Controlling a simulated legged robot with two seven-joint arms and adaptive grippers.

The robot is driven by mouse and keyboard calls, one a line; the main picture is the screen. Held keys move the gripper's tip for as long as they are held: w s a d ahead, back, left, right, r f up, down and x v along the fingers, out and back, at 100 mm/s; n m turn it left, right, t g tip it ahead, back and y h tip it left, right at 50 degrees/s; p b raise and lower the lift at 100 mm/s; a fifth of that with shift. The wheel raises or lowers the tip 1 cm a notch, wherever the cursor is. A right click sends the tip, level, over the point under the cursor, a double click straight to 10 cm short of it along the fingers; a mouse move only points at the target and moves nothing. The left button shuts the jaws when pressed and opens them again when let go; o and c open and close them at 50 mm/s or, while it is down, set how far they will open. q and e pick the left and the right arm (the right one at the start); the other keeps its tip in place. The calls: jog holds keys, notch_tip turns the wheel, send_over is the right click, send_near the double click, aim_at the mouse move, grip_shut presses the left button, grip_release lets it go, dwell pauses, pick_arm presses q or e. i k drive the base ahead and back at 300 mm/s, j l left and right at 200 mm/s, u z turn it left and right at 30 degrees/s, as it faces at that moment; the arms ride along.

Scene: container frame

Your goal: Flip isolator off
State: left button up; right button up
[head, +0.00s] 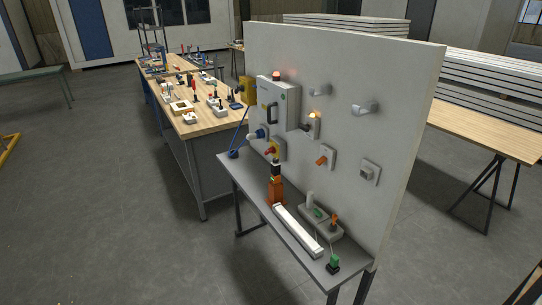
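A grey panel stands upright behind a narrow shelf. A large grey box (284,97) with a black handle (270,113) is mounted on the panel's left part. Either could be the isolator; I cannot tell which. The handle and knob are too small to read their settings. Neither of my grippers is in the head view.
The panel (395,95) also carries an orange switch (322,160) and a grey socket (369,173). The shelf (252,193) holds an orange-and-black item (276,185) and a long white bar (298,229). A cluttered workbench (205,124) stands behind left. The left floor is open.

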aim_at(272, 150)
jog(key=i+j, duration=0.25)
jog(key=j, duration=0.15)
jog(key=i+j+z, duration=0.1)
jog(key=i+j, duration=0.2)
jog(key=j, duration=0.15)
jog(key=i+j, duration=0.25)
jog(key=j, duration=0.2)
jog(key=i+j, duration=0.25)
jog(key=j, duration=0.2)
jog(key=i+j+z, duration=0.1)
jog(key=i+j, duration=0.15)
jog(key=j, duration=0.15)
jog(key=i+j, duration=0.2)
jog(key=j, duration=0.3)
jog(key=i+j+z, duration=0.1)
jog(key=i+j, duration=0.15)
jog(key=j, duration=0.2)
jog(key=i+j, duration=0.2)
jog(key=j, duration=0.25)
